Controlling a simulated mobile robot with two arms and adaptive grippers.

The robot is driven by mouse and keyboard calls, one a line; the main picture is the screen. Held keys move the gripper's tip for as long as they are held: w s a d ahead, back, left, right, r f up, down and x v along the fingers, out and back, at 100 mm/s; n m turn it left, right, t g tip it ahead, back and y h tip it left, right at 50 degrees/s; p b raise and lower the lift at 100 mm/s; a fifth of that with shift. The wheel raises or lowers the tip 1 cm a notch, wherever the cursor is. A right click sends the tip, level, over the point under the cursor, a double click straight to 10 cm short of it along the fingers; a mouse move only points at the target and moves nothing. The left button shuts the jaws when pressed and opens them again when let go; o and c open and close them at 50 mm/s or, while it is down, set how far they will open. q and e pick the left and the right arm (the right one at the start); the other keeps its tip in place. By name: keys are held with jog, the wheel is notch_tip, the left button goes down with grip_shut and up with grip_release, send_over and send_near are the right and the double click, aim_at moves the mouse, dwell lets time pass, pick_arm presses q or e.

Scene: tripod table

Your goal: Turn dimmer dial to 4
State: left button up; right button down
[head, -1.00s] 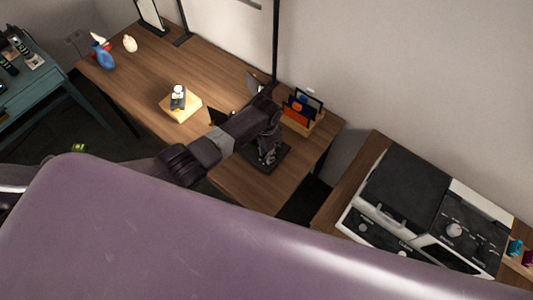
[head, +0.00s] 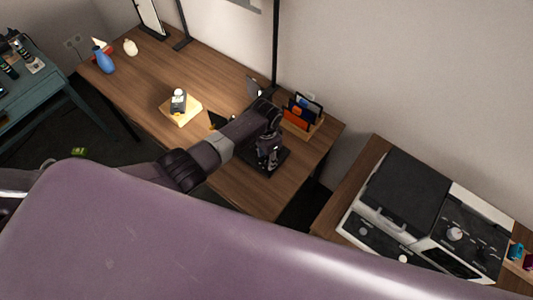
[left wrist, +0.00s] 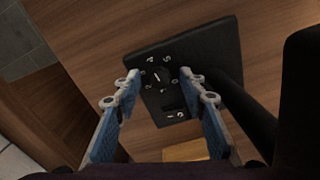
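The dimmer dial (left wrist: 157,77) is a small dark knob with a white line, ringed by white numbers. It sits on a black square base plate (left wrist: 215,48), seen in the left wrist view. The plate also shows on the wooden desk in the head view (head: 284,157). My left gripper (left wrist: 160,82) is open, with its two blue-padded fingers on either side of the dial. I cannot tell whether the fingertips touch it. In the head view my left gripper (head: 268,160) hangs over the plate and hides part of it. My right gripper is not in view.
A black pole rises behind the gripper. An organizer (head: 302,122) with cards stands right of it. The desk (head: 150,75) has free room at left. A white and black appliance (head: 410,190) stands at right.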

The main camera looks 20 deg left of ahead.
aim_at(266, 159)
pick_arm(q)
notch_tip(266, 159, up, 12)
dwell(0.5)
dwell(0.4)
